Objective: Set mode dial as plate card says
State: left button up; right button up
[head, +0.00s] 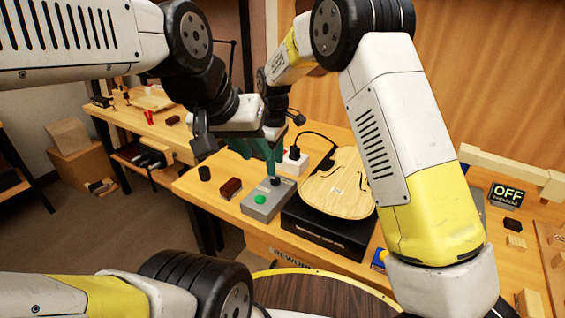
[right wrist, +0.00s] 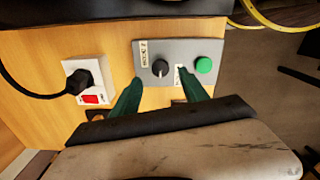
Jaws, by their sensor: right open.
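The grey control box (head: 257,207) sits on the bench, with a round green button (head: 260,198) and a black dial (head: 275,181). In the right wrist view the dial (right wrist: 160,68) has a pale pointer line toward the picture's bottom. A label (right wrist: 144,53) lies beside it, too small to read. My right gripper (head: 270,165) is open above the box; in its wrist view its green fingertips (right wrist: 158,82) are apart, with the dial between and slightly beyond them. The pale wooden violin plate (head: 352,183) carries a small mark (head: 337,190), unreadable. My left gripper is not seen.
The plate rests on a black case (head: 325,231) right of the box. A white socket with a black plug (head: 294,155) stands behind. A dark red block (head: 230,188) and black cylinder (head: 204,173) lie left. A display reading OFF (head: 508,194) stands at right.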

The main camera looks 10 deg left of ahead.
aim_at(276, 179)
jog(key=shift+f, duration=2.75)
grip_shut()
